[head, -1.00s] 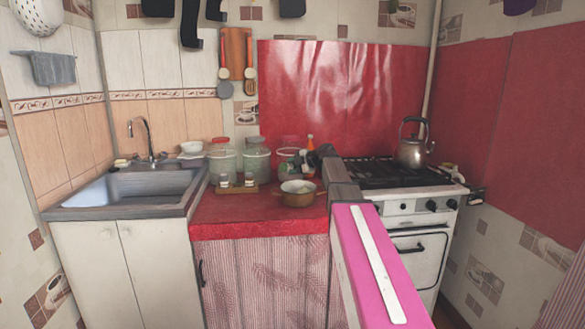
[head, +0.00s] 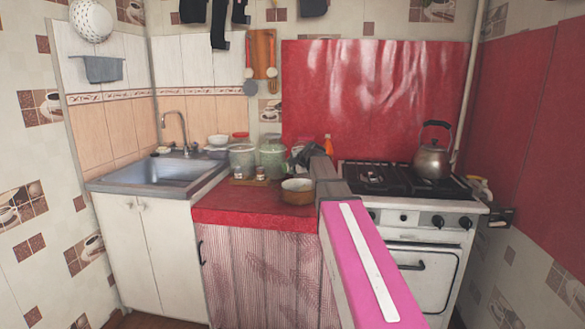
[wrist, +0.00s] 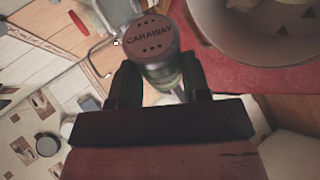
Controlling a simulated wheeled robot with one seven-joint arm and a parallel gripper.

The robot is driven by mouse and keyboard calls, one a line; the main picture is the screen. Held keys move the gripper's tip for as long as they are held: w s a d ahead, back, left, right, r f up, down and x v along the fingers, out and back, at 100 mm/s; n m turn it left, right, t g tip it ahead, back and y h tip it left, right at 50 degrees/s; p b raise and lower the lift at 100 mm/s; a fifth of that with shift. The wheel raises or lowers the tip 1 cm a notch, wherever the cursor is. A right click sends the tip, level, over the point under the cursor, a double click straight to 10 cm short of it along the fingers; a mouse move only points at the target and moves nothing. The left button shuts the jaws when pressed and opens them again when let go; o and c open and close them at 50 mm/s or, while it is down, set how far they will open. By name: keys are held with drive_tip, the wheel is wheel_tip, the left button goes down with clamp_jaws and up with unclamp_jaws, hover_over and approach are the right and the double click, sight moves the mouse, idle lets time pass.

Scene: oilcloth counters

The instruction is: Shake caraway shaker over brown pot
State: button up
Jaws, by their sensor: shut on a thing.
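My gripper (wrist: 158,82) is shut on the caraway shaker (wrist: 148,42). In the wrist view its round lid, marked CARAWAY and pierced with holes, faces the camera, with the glass body between the two fingers. The brown pot (head: 297,197) stands on the red counter, brown outside and pale inside. Its pale inside (wrist: 275,30) fills the upper right of the wrist view, to the right of the shaker. In the head view my gripper (head: 303,158) is behind and above the pot, and my arm hides much of it. The shaker is not clear there.
A small tray (head: 240,182) with small shakers stands left of the pot, before large jars (head: 272,160). An orange-topped bottle (head: 328,145) is behind my arm. The sink (head: 165,172) is left; the stove (head: 410,215) with a kettle (head: 432,160) is right.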

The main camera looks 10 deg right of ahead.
drive_tip(key=shift+a+f+n+h, duration=0.2)
drive_tip(key=shift+f+n+h, duration=0.2)
drive_tip(key=shift+n+h, duration=0.35)
drive_tip(key=shift+f+n+h, duration=0.3)
drive_tip(key=shift+n+h, duration=0.05)
drive_tip(key=shift+h, duration=0.4)
drive_tip(key=r+n+h, duration=0.2)
drive_tip(key=r+h, duration=0.1)
drive_tip(key=d+r+n+h, duration=0.1)
drive_tip(key=r, duration=0.1)
drive_tip(key=shift+d+r+t, duration=0.1)
drive_tip(key=shift+t, duration=0.2)
drive_tip(key=shift+r+n+h, duration=0.35)
drive_tip(key=shift+n+h, duration=0.05)
drive_tip(key=shift+h, duration=0.2)
wheel_tip(320, 180, up, 2)
drive_tip(key=n+t+h, duration=0.1)
drive_tip(key=n+h, duration=0.1)
drive_tip(key=h, duration=0.1)
drive_tip(key=shift+r+n, duration=0.15)
drive_tip(key=shift+n, duration=0.15)
